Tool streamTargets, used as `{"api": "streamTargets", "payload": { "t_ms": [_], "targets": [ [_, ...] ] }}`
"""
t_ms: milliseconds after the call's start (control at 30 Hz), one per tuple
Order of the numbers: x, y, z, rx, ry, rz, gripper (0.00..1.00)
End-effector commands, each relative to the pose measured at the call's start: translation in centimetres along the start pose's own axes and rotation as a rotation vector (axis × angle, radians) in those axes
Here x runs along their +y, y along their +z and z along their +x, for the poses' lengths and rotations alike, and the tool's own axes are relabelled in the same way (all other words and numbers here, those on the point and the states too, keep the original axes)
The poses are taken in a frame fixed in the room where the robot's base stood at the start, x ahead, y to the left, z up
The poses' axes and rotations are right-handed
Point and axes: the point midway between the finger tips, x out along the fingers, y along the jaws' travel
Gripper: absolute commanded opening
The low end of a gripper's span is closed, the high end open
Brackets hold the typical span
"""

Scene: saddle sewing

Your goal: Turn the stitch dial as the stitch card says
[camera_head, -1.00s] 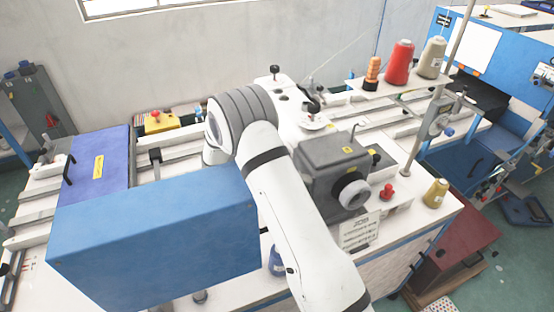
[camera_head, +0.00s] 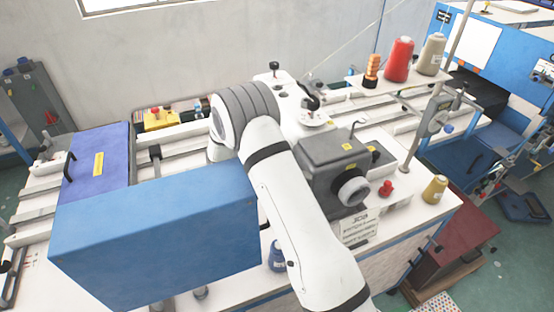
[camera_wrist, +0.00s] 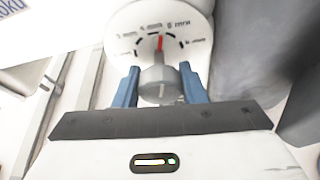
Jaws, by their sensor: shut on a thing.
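In the wrist view, the stitch dial is a white round plate (camera_wrist: 125,24) with black arc marks and small labels, too blurred to read surely. Its grey knob (camera_wrist: 158,82) stands at the plate's lower edge, and a red pointer line (camera_wrist: 159,43) points up towards the marks. My gripper (camera_wrist: 158,76) is shut on the knob, a blue finger on each side.
A grey machine housing with a round handwheel (camera_head: 353,190) stands right of my arm. A red knob (camera_head: 386,188) and a yellow spool (camera_head: 435,189) are beyond it. A large blue box (camera_head: 150,245) fills the front left. Thread cones (camera_head: 398,60) stand at the back right.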

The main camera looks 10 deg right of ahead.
Motion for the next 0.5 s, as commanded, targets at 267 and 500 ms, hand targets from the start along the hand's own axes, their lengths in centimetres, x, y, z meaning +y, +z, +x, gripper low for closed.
{"api": "streamTargets", "payload": {
  "t_ms": [267, 500],
  "targets": [
    [0.01, -0.44, 0.11, 0.000, 0.031, 0.073, 0.15],
    [0.05, -0.07, -0.07, 0.000, 0.056, 0.130, 0.15]
  ]
}}
